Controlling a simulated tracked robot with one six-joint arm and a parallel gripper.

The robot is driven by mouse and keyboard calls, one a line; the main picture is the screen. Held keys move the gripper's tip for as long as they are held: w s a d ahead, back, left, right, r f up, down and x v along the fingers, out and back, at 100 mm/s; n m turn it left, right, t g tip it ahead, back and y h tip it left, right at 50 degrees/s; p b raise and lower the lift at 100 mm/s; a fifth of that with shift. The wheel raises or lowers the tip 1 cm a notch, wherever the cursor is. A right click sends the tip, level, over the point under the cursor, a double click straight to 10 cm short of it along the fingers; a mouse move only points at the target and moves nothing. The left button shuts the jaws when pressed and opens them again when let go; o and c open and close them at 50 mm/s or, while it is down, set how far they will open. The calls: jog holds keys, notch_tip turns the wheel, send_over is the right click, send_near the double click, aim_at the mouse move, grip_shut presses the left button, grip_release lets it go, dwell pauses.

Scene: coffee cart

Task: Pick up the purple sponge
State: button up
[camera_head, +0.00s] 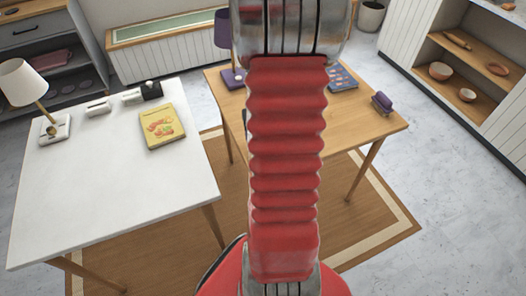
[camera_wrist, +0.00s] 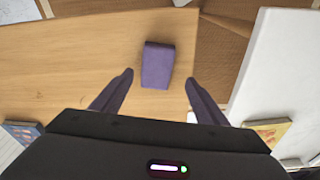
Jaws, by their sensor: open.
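The purple sponge (camera_wrist: 157,65) is a small block lying on the wooden table (camera_wrist: 85,60), near its edge, in the wrist view. My gripper (camera_wrist: 160,79) is open, with its two dark fingers apart. In the picture the sponge shows between and just beyond the fingertips, and nothing is held. How high the fingertips are above the table is hard to tell. In the head view my red arm covers the middle of the wooden table (camera_head: 350,125) and hides the gripper. A purple item (camera_head: 382,103) shows at that table's right end; I cannot tell exactly what it is.
A blue book (camera_head: 342,79) and a purple lamp (camera_head: 223,30) are on the wooden table. The white table (camera_head: 100,190) stands to the left across a gap, with a yellow book (camera_head: 162,128) and a white lamp (camera_head: 20,80). Shelves with bowls (camera_head: 440,71) are at right.

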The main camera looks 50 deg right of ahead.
jog(key=shift+w+d+f, duration=0.1)
jog(key=shift+d+f, duration=0.05)
jog(key=shift+f, duration=0.7)
jog(key=shift+d+f, duration=0.2)
jog(key=shift+f, duration=0.7)
jog(key=shift+w+d+f, duration=0.1)
jog(key=shift+d+f, duration=0.05)
jog(key=shift+f, duration=0.7)
jog(key=shift+c, duration=0.7)
jog(key=c, duration=1)
jog(key=shift+r, duration=0.1)
notch_tip(320, 180, up, 10)
